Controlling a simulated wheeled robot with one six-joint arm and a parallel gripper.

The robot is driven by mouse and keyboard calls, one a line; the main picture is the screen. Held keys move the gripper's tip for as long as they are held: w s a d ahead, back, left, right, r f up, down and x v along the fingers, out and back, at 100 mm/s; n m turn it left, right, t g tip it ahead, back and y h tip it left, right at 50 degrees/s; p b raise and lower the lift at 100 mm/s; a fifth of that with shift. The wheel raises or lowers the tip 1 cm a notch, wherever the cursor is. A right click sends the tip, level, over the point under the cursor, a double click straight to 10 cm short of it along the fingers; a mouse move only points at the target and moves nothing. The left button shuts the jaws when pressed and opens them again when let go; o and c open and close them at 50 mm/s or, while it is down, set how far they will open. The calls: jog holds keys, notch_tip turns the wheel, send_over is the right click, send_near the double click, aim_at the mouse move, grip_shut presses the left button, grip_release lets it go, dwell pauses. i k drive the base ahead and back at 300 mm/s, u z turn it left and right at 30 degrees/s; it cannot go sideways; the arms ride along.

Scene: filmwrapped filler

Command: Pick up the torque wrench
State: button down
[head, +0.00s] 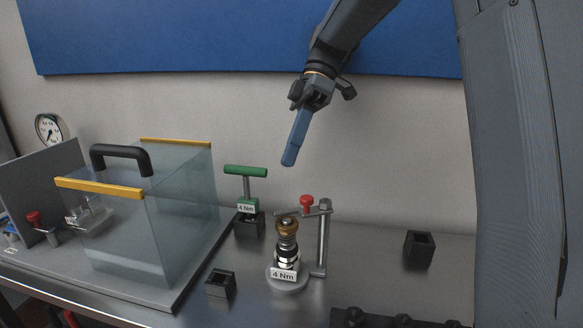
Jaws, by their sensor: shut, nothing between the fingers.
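The torque wrench appears to be the green T-handled tool (246,172) in the head view, left of centre. It stands upright in a black square holder (249,226) and carries a "4 Nm" label. My gripper (289,161) hangs in the air above and to the right of it, with its blue fingers pointing down. The fingers are shut and empty, apart from the wrench. The lower end of the wrench is hidden in the holder.
A clear box (180,225) with a black handle stands left of the wrench. A clamp stand (323,240) holds a brass-topped fitting (287,240) labelled "4 Nm" to the right. Empty black holders (220,284) (419,249) stand on the metal bench (375,270). A blue panel (180,40) hangs behind.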

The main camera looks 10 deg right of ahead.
aim_at(247, 204)
jog(key=k, duration=1)
